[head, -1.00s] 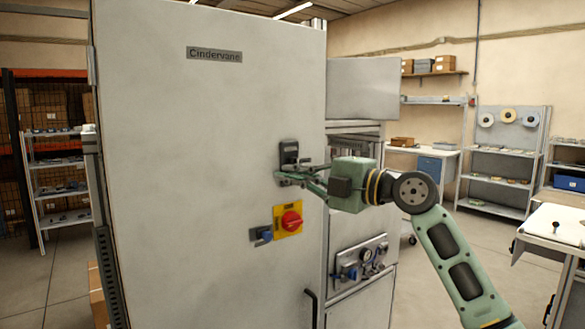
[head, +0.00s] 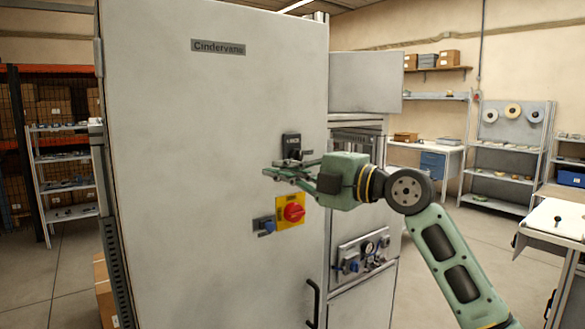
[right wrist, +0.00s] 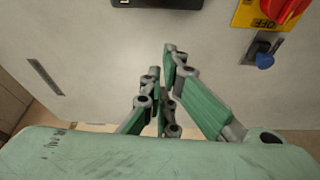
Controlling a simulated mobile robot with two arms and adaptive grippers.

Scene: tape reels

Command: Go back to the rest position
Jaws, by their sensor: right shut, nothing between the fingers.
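My right gripper (head: 283,173) is shut and empty. In the head view it is in front of the grey cabinet door (head: 200,150), just below a black switch (head: 291,147) and above the red rotary knob (head: 293,212) on its yellow plate. In the right wrist view its green fingers (right wrist: 160,62) are close together with nothing between them. The black switch (right wrist: 158,3) is cut off at the top edge there, apart from the fingers, and the red knob (right wrist: 285,8) is at the top right. My left gripper is not in view.
A blue knob (head: 265,226) is beside the yellow plate. A black door handle (head: 313,303) and a gauge panel (head: 362,255) are lower down. A white table (head: 556,222) stands at the right edge. Open floor lies between the cabinet and the back shelves.

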